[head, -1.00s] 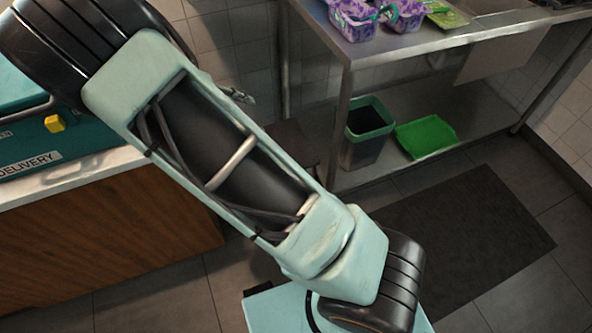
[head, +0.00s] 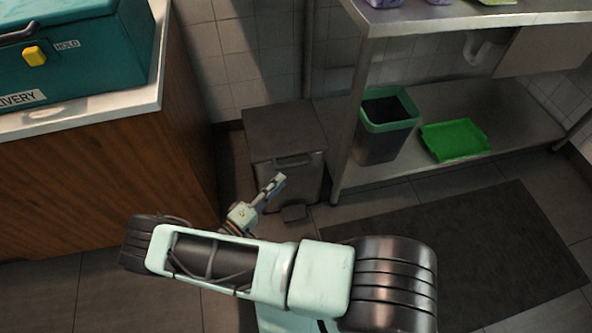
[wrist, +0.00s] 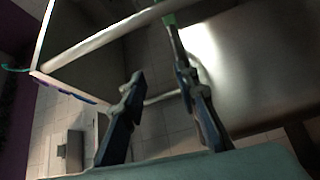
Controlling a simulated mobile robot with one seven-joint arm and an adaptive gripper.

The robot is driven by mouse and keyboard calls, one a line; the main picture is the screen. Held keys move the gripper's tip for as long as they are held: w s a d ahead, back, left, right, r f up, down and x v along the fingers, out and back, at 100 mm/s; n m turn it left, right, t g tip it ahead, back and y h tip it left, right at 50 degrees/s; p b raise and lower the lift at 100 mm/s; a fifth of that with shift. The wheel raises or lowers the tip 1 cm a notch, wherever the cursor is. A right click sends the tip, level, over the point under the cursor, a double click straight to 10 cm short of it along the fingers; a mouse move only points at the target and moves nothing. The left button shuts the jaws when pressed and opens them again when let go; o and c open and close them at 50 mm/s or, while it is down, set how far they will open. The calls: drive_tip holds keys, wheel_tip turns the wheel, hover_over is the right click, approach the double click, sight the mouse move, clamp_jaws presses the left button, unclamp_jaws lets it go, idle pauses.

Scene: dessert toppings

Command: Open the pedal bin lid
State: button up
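The pedal bin (head: 300,178) stands on the floor between the wooden counter and the steel table in the head view. Its dark, flat lid (head: 284,128) is down. The small pedal (head: 293,212) sticks out at the bottom of its front. My gripper (head: 275,186) is in front of the bin in the head view, its tip pointing up and right, overlapping the bin's lower front; I cannot tell whether it touches. In the wrist view my gripper (wrist: 155,52) has its two fingers apart with nothing between them. I cannot clearly make out the bin in the wrist view.
The wooden counter (head: 100,185) with a teal delivery box (head: 90,75) stands at the left. A steel table (head: 345,140) is close on the bin's right, with a green-rimmed container (head: 388,125) and green tray (head: 455,140) on its lower shelf. A dark mat (head: 470,240) lies at right.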

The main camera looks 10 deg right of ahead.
sight(294, 164)
drive_tip(key=w+d+t, duration=0.1)
drive_tip(key=w+d, duration=0.1)
drive_tip(key=w+d+f+n+b, duration=0.1)
drive_tip(key=w+d, duration=0.2)
drive_tip(key=w+d+f+t+y+b, duration=0.1)
drive_tip(key=w+d, duration=0.1)
drive_tip(key=shift+w+d+f+n+t, duration=0.15)
drive_tip(key=shift+w+f+n+t, duration=0.1)
drive_tip(key=shift+w+n+t, duration=0.1)
clamp_jaws()
idle(0.5)
